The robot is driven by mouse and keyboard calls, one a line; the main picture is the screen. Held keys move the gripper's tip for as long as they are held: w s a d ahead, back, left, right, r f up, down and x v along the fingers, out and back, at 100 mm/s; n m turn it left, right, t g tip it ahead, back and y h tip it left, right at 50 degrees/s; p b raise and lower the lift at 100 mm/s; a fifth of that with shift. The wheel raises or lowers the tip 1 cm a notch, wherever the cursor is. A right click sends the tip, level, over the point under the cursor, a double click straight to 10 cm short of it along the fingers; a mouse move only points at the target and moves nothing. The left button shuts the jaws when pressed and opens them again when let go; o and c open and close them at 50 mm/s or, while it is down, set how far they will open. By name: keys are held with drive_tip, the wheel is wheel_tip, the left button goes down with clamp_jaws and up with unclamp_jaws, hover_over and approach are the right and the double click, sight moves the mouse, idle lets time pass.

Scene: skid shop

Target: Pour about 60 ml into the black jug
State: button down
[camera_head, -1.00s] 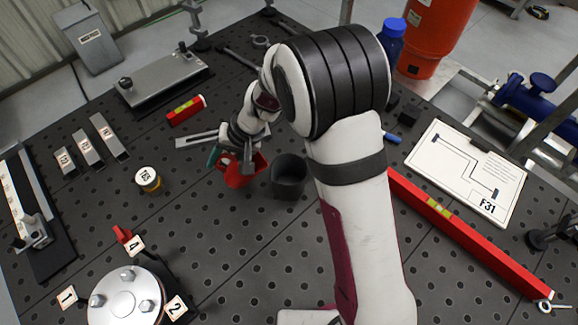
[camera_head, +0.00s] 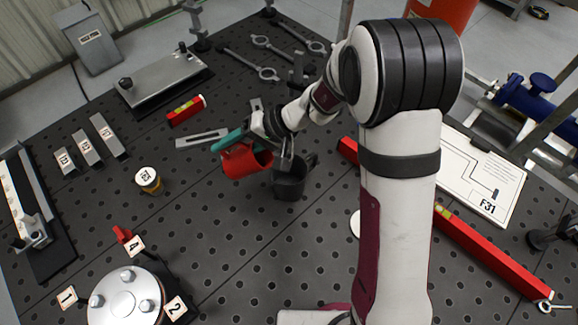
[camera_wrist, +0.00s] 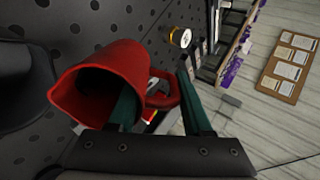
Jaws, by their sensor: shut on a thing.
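The black jug (camera_head: 289,184) stands upright on the dark perforated table, left of my arm. It also shows at the left edge of the wrist view (camera_wrist: 22,88). My gripper (camera_wrist: 157,86) is shut on the handle of a red jug (camera_head: 245,163), with teal fingers on either side of it. The red jug is held just left of and above the black jug, tilted with its mouth toward the black jug's side. In the wrist view the red jug (camera_wrist: 92,100) shows a dark inside. I see no stream, and the liquid levels are hidden.
A yellow-sided container with a white lid (camera_head: 147,177) stands to the left. A flat slotted bar (camera_head: 202,138) and a small red level (camera_head: 186,110) lie behind. A long red level (camera_head: 490,252) lies right of my arm. The table front of the black jug is clear.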

sight(247, 145)
drive_tip(key=shift+r, duration=0.2)
drive_tip(key=shift+d+f+y, duration=0.1)
drive_tip(key=shift+d+y, duration=0.35)
drive_tip(key=shift+y, duration=0.65)
drive_tip(key=shift+d+r+y, duration=0.5)
drive_tip(key=shift+r+y, duration=0.1)
drive_tip(key=shift+y, duration=0.3)
idle(0.8)
drive_tip(key=shift+d+r+y, duration=0.25)
drive_tip(key=shift+d+y, duration=0.15)
drive_tip(key=shift+d, duration=0.15)
drive_tip(key=shift+a+f+h, duration=0.25)
drive_tip(key=shift+a+h, duration=0.25)
drive_tip(key=shift+a, duration=0.05)
drive_tip(key=shift+a+f+h, duration=0.25)
drive_tip(key=shift+a+h, duration=0.25)
drive_tip(key=shift+a+f+h, duration=0.2)
drive_tip(key=shift+f+h, duration=0.05)
drive_tip(key=shift+h, duration=0.25)
drive_tip(key=shift+a+r+h, duration=0.1)
drive_tip(key=shift+a+h, duration=0.2)
drive_tip(key=shift+h, duration=0.4)
drive_tip(key=f+h, duration=0.1)
drive_tip(key=a+f+h, duration=0.1)
drive_tip(key=h, duration=0.1)
drive_tip(key=shift+f, duration=0.35)
